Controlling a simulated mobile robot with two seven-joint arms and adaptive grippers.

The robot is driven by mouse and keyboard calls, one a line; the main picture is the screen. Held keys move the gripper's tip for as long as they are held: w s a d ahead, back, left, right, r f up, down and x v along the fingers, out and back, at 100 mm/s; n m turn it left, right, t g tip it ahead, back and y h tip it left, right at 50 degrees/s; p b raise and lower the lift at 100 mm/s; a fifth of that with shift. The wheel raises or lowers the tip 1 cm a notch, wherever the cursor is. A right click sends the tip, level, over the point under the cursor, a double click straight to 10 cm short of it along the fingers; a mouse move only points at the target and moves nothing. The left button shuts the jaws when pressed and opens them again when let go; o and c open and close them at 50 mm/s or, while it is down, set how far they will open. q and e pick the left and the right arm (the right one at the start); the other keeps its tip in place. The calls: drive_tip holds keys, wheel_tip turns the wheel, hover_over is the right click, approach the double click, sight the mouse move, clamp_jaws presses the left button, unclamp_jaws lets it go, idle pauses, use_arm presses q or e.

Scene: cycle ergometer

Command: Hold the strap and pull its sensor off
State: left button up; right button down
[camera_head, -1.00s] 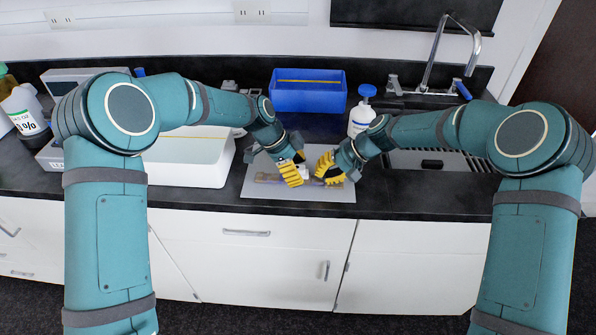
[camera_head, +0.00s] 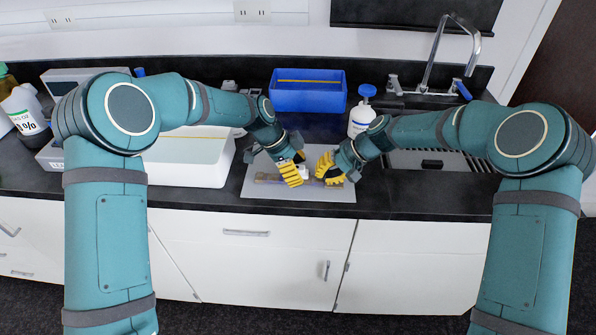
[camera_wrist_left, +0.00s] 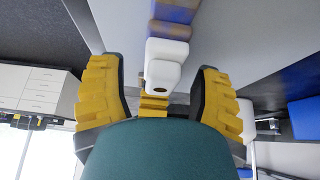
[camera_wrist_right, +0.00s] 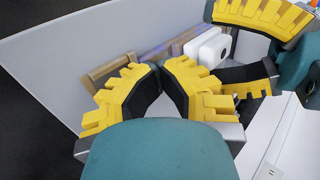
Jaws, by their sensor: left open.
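The strap (camera_head: 266,178), tan with a purple-blue band, lies across a grey mat (camera_head: 258,192) on the counter; it also shows in the right wrist view (camera_wrist_right: 113,70). A white rounded sensor (camera_wrist_left: 163,65) sits on it and shows in the right wrist view too (camera_wrist_right: 207,47). My left gripper (camera_head: 300,183) is open, its yellow fingers on either side of the sensor with gaps in the left wrist view. My right gripper (camera_wrist_right: 158,70) has its fingertips close together on the strap, right of the sensor in the head view. The fingers hide the pinched part.
A white tub (camera_head: 190,180) stands left of the mat and a blue bin (camera_head: 308,103) behind it. A white bottle with a blue top (camera_head: 361,121) stands behind my right gripper. The sink and tap (camera_head: 437,55) are at the right. The counter's front edge is close to the mat.

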drive_tip(key=shift+f, duration=0.2)
idle(0.7)
use_arm(q)
drive_tip(key=c, duration=1)
drive_tip(key=shift+r, duration=0.2)
idle(0.4)
drive_tip(key=shift+r, duration=2.95)
use_arm(e)
drive_tip(key=shift+d+r, duration=0.25)
drive_tip(key=shift+r, duration=0.15)
drive_tip(key=shift+a+r+v, duration=0.15)
drive_tip(key=shift+v, duration=0.65)
drive_tip(key=shift+a+r+v, duration=0.1)
drive_tip(key=shift+a+v, duration=0.05)
drive_tip(key=shift+v, duration=0.7)
drive_tip(key=shift+a+r+v, duration=0.15)
drive_tip(key=shift+v, duration=0.65)
